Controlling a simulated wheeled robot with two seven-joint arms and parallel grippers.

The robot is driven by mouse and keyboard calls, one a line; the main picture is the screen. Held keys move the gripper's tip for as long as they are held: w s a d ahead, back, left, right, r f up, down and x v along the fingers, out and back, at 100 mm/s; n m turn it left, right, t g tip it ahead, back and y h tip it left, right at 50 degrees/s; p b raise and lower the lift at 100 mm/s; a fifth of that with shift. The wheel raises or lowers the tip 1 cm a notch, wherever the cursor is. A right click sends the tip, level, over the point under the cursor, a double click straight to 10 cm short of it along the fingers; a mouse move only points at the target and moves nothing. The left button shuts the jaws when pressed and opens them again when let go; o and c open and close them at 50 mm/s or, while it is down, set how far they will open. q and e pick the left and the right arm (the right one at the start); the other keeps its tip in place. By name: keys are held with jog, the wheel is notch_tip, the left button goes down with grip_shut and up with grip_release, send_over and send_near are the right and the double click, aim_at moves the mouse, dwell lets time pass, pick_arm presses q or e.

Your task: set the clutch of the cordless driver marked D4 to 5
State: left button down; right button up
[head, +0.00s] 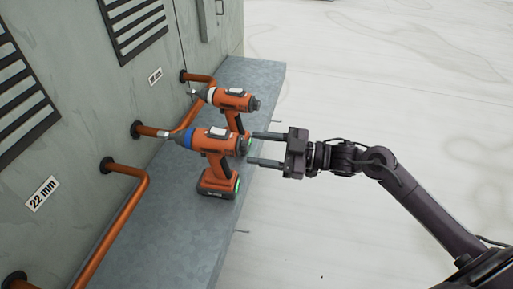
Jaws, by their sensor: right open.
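Two orange and black cordless drivers stand upright on the grey ledge, noses pointing left toward the cabinet wall. The nearer driver (216,141) has a blue collar near its nose and a green-lit spot on its battery base. The farther driver (233,99) has a pale collar, and its base is partly hidden. I cannot read a D4 mark or any clutch number on either. My right gripper (252,148) is open and empty, its fingers pointing left. Its fingertips are close to the rear of the nearer driver; I cannot tell whether they touch. My left gripper is not in view.
The grey metal ledge (262,75) runs along the cabinet wall (85,75). Copper pipes (137,198) come out of the wall near the drivers. A "22 mm" label (42,194) is on the wall. Right of the ledge lies open pale floor (400,80).

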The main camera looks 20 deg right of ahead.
jog(key=b+v, duration=0.1)
jog(key=v, duration=0.5)
jog(key=shift+s+d, duration=0.15)
jog(key=shift+d, duration=0.05)
jog(key=shift+f, duration=0.1)
